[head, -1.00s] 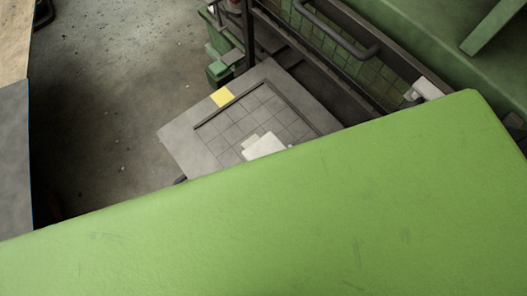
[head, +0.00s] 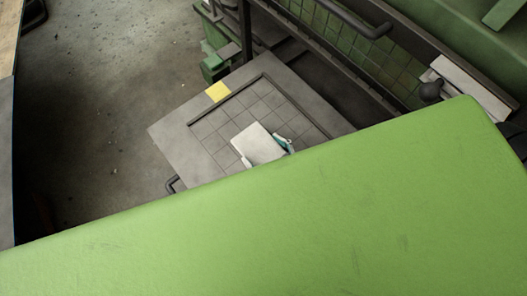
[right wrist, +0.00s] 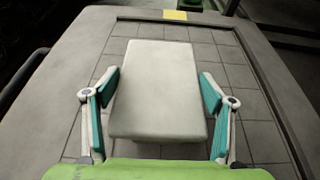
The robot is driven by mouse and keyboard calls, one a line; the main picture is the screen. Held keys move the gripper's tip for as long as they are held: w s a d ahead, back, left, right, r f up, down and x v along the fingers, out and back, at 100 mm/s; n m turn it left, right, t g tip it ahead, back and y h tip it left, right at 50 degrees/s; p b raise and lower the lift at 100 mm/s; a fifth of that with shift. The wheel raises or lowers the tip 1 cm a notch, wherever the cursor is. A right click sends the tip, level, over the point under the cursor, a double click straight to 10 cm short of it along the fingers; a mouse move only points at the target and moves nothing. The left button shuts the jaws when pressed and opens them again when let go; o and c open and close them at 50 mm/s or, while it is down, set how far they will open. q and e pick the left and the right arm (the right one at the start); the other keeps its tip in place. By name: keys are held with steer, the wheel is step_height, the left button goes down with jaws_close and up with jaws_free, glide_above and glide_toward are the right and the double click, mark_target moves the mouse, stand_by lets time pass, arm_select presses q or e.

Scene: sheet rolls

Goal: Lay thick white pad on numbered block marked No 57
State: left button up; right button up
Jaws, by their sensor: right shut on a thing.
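The thick white pad (head: 258,143) is a pale rectangular slab over the tiled grey top in the head view. In the right wrist view the pad (right wrist: 160,90) fills the middle, between the two teal-lined fingers. My right gripper (right wrist: 158,100) is shut on the pad, one finger along each long side. In the head view only part of a teal and white finger (head: 284,144) shows at the pad's right edge. I cannot tell whether the pad touches the tiles. No number 57 is readable. My left gripper is not in view.
The grey top (head: 175,131) has a dark raised rim around its tiles and a yellow patch (head: 218,92) at its far corner. A dark rail (head: 345,17) and a pale piece with a dark knob (head: 430,91) stand behind. A green surface hides the lower head view.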

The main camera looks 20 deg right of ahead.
steer(key=shift+r, duration=0.15)
steer(key=shift+f, duration=0.2)
steer(key=o, duration=1.2)
steer(key=shift+c, duration=0.2)
steer(key=shift+r, duration=0.15)
steer(key=shift+s+r, duration=0.15)
steer(key=p+v, duration=0.1)
steer(key=v, duration=1)
steer(key=shift+s+d+p, duration=0.2)
steer(key=shift+s+p, duration=0.1)
steer(key=shift+p, duration=0.05)
